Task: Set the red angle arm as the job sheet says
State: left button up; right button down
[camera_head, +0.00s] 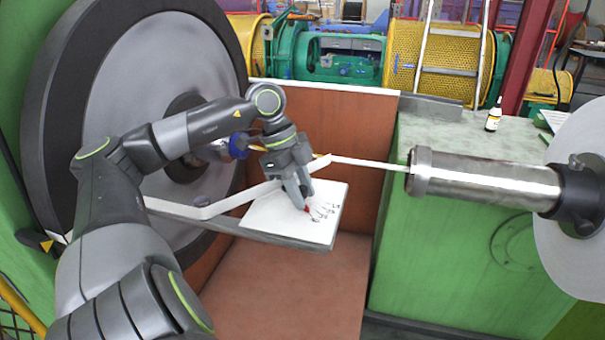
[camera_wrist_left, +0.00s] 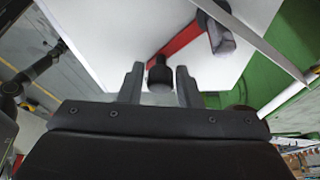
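The red angle arm (camera_wrist_left: 182,42) lies across a white plate in the left wrist view. A black knob (camera_wrist_left: 160,76) is at its near end and a grey part (camera_wrist_left: 218,38) at its far end. In the head view only a small red bit (camera_head: 307,208) shows under the gripper, by the black marks on the white plate (camera_head: 275,215). The marks are too small to read. My left gripper (camera_head: 303,197) is at the plate. In the left wrist view its fingers (camera_wrist_left: 158,84) are open, one on each side of the knob, with gaps. My right gripper is not in view.
A white bar (camera_head: 215,207) runs left of the plate. A metal tube (camera_head: 485,178) juts in from the right. A small bottle (camera_head: 494,115) and a sheet (camera_head: 553,119) are on the green surface (camera_head: 445,135). A large grey disc (camera_head: 165,75) stands at left.

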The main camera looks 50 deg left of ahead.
pick_arm(q)
jog(key=shift+o, duration=1.1)
jog(key=shift+a+r, duration=0.15)
jog(key=shift+r, duration=0.1)
jog(key=v, duration=1.7)
jog(key=shift+p, duration=0.4)
jog(key=shift+f, duration=0.1)
